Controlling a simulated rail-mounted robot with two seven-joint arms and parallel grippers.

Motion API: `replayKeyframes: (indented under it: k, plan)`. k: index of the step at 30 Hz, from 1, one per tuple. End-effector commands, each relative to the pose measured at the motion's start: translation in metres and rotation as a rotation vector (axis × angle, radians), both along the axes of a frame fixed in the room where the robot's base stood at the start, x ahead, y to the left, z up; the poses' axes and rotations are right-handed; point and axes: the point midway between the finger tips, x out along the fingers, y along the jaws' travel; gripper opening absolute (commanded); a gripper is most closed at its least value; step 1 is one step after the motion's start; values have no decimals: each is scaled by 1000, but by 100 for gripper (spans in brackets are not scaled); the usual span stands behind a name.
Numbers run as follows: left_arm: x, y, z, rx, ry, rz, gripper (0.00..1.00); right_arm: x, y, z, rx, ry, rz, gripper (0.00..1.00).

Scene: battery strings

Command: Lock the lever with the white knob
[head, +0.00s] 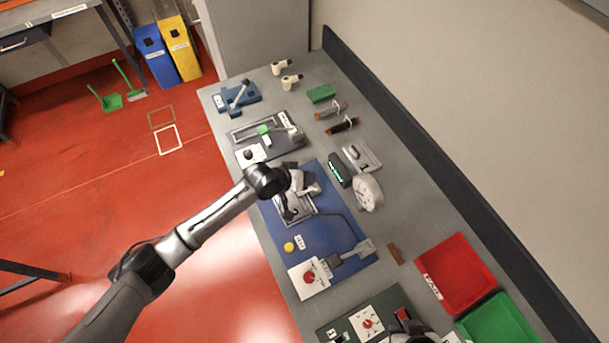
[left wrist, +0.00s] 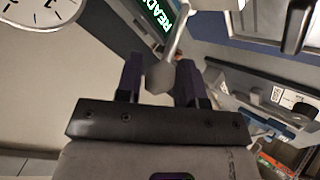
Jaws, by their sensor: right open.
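The pale, faceted knob (left wrist: 161,77) on its lever's thin rod (left wrist: 180,28) sits between the two dark fingers of my left gripper (left wrist: 160,82) in the left wrist view. The fingers are close in on both sides of it. In the head view my left gripper (head: 293,180) is over the upper part of the blue mat (head: 325,230), at a metal lever fixture (head: 300,205) that it partly hides. My right gripper (head: 412,334) is only partly visible at the bottom edge of the head view, apart from the lever.
A round clock (head: 368,193) and a green-lit display box (head: 339,170) stand right of the mat. Another lever fixture (head: 268,134) and a blue fixture (head: 237,99) lie farther up the bench. Red (head: 457,273) and green (head: 500,322) bins stand at lower right.

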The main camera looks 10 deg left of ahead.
Motion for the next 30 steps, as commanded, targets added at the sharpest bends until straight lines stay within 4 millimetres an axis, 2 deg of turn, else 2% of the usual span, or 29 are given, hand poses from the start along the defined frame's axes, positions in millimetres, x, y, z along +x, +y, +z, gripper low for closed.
replayKeyframes:
  k: [1, 7, 14, 19, 30]
  plan:
    - [-1, 1, -2, 3, 3, 1, 40, 0, 0, 0, 0, 0, 0, 43]
    - [0, 1, -1, 0, 1, 1, 58, 0, 2, 0, 5, 0, -4, 43]
    - [0, 0, 0, 0, -1, 0, 58, 0, 2, 0, 8, -1, -5, 43]
    - [-7, 7, 8, -2, -1, 1, 58, 0, 2, 1, 7, -1, -5, 43]
    - [-43, 46, 54, 1, -1, 0, 58, 0, 1, 4, 3, -1, -1, 43]
